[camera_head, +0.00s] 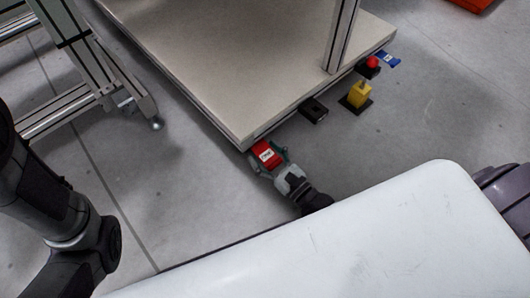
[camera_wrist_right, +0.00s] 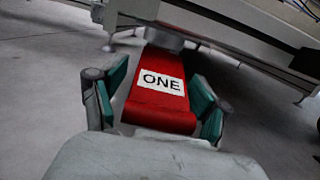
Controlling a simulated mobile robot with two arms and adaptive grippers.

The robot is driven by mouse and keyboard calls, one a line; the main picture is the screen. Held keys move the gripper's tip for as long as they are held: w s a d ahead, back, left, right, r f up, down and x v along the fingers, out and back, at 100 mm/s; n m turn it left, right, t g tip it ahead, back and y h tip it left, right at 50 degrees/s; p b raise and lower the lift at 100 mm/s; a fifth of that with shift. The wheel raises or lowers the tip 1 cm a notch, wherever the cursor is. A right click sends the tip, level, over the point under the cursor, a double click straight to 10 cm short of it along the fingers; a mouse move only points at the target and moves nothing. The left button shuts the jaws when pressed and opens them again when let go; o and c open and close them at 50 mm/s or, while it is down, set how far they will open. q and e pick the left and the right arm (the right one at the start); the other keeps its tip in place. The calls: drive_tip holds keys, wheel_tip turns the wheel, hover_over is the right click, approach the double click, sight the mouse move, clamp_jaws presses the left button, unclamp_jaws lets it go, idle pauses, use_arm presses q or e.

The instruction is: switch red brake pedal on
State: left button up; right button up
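The red brake pedal (camera_head: 266,153) with a white label sits under the near corner of the platform. In the right wrist view the pedal (camera_wrist_right: 158,88) fills the middle, and its label reads "ONE". My right gripper (camera_head: 270,164) is at the pedal, its fingers apart. In the wrist view the green-padded fingers (camera_wrist_right: 160,100) stand on either side of the pedal, with narrow gaps showing. I cannot tell whether the pedal is pressed down. Part of my left arm shows at the left of the head view, but its gripper is out of view.
The beige platform (camera_head: 240,120) extends back above the floor. A black pedal-like part (camera_head: 314,109), a yellow block (camera_head: 358,95) and a red knob (camera_head: 372,62) lie along its right edge. A metal frame (camera_head: 90,85) stands at left. The grey floor (camera_head: 430,110) is clear at right.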

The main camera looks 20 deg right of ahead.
drive_tip(key=shift+s, duration=0.1)
drive_tip(key=v, duration=1.2)
